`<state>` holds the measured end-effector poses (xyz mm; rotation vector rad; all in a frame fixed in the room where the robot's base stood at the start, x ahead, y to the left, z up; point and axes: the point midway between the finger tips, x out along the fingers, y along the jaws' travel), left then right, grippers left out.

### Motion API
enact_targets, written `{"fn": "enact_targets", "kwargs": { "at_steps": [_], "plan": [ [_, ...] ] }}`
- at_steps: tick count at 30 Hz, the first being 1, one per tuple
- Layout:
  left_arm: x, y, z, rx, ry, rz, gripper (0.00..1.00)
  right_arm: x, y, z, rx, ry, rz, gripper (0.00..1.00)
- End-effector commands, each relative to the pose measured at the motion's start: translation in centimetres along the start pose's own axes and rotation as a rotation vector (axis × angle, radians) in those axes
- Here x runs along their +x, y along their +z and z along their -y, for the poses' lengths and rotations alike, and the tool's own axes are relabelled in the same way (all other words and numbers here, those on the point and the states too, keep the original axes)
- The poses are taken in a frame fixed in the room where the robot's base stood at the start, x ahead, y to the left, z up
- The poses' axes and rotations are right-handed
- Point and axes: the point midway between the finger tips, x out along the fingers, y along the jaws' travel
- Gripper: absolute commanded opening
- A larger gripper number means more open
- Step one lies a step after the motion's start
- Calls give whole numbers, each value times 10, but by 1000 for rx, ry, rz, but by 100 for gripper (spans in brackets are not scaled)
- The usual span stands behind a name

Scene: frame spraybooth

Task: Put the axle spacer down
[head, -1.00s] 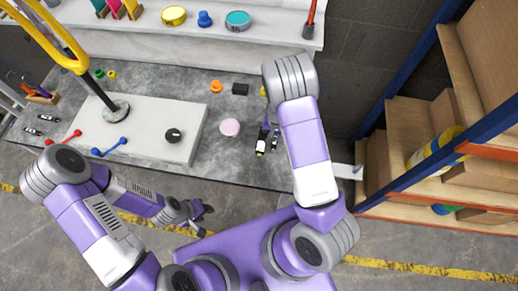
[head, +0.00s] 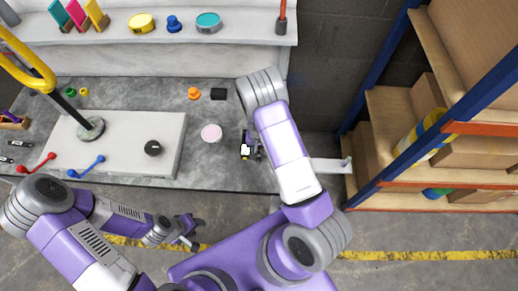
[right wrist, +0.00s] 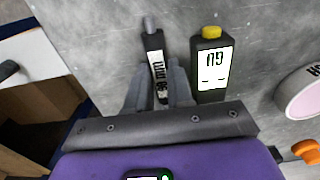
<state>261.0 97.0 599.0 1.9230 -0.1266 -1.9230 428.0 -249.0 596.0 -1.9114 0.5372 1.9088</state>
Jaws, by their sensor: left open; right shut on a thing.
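The axle spacer appears to be the slim dark piece with a white label and grey tip (right wrist: 155,52) in the right wrist view. My right gripper (right wrist: 161,92) is shut on it, with a finger on each side. Whether its underside touches the grey worktop cannot be told. In the head view my right gripper (head: 259,152) is low over the worktop's right part, partly hidden by my arm. My left gripper (head: 188,232) is open and empty, in front of the worktop's front edge.
A dark yellow-capped bottle (right wrist: 210,66) stands close beside the held piece. A pink disc (head: 211,133), an orange knob (head: 194,93) and a black block (head: 218,94) are on the worktop (head: 215,165). Shelving (head: 400,170) stands at the right.

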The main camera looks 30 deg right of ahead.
Motion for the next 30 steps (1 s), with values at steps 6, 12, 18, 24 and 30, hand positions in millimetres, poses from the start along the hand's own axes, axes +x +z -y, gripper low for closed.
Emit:
{"fn": "enact_targets", "kwargs": {
  "at_steps": [6, 12, 18, 24, 30],
  "plan": [
    [1, 0, 0, 0, 0, 0, 43, 1, 0, 0, 0, 0, 0, 47],
    [1, 0, 0, 0, 0, 0, 43, 1, 0, 0, 0, 0, 0, 47],
    [-6, 0, -2, 0, 0, 0, 43, -11, 0, 0, 0, -1, -1, 47],
    [-22, 1, -8, 0, 0, 0, 43, -54, -1, 1, -1, -2, -3, 47],
    [-36, 2, -14, 0, 0, 0, 43, -95, 0, 1, -1, -2, -2, 47]
  ]
}}
